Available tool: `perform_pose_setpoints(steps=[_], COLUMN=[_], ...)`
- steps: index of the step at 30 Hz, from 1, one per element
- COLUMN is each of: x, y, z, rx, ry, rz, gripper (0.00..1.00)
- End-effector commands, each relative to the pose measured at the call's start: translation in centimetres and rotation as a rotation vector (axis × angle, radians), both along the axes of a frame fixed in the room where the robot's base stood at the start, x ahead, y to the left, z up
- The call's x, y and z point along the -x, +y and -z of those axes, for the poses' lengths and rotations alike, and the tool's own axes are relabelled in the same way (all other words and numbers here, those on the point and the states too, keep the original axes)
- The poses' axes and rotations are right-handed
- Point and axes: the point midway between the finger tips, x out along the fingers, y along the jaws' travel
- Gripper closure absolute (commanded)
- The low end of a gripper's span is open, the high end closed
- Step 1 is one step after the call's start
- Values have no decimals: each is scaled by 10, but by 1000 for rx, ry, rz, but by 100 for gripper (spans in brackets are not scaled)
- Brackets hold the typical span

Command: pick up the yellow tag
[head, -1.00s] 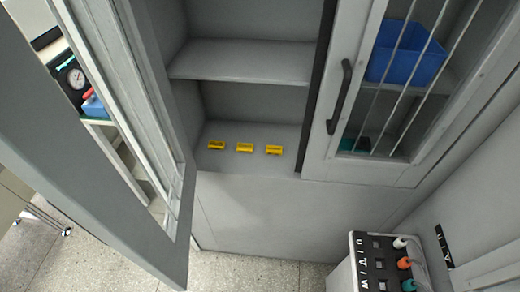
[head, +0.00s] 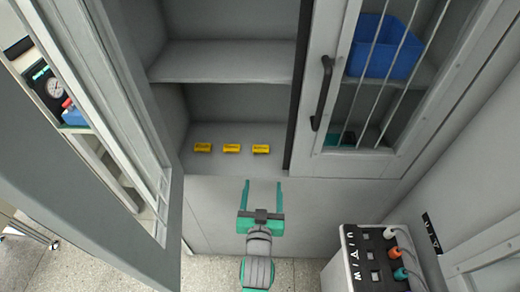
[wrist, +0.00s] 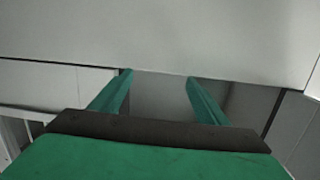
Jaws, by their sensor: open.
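Three yellow tags lie in a row on the cabinet's bottom shelf in the head view: a left tag (head: 203,148), a middle tag (head: 231,148) and a right tag (head: 261,149). Each has dark marks too small to read. My green gripper (head: 262,184) is open and empty, in front of the cabinet and below the shelf edge in the picture. Its fingers point toward the shelf. In the wrist view my gripper (wrist: 158,82) is also open, with grey panels beyond it and no tag in sight.
The cabinet's left door (head: 120,130) stands open. The right door (head: 345,110) is shut, with a dark handle (head: 322,92) and a blue bin (head: 384,47) behind its bars. An upper shelf (head: 222,62) hangs above the tags. A box with plugs (head: 370,258) stands at lower right.

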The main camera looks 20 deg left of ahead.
Motion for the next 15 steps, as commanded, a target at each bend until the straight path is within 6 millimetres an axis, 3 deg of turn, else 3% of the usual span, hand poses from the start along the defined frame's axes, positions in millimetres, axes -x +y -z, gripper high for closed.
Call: perform_pose_setpoints(steps=[6,15], x=[-30,-59], y=[20,26], z=[-25,-23], rx=[12,35], ry=[-15,-4], rz=[-34,-32], gripper=[31,31])
